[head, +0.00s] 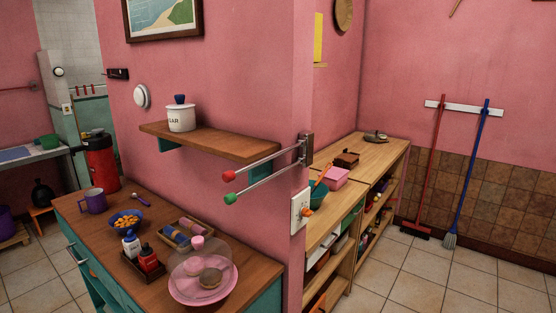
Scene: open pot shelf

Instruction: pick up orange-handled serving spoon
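A thin orange handle (322,174) sticks up at a tilt from a teal bowl or pot (318,194) at the near end of the wooden shelf unit (377,151). It looks like the orange-handled serving spoon; its lower end is hidden in the teal vessel. The wall corner hides part of the vessel. Neither of my grippers shows in the head view.
A wall corner with a two-rod rack (268,162) juts out before the shelf unit. A wooden-topped cabinet (90,222) with a cake dome (202,270) stands at left. A broom (439,150) and mop (473,165) hang at right. The tiled floor (420,277) there is clear.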

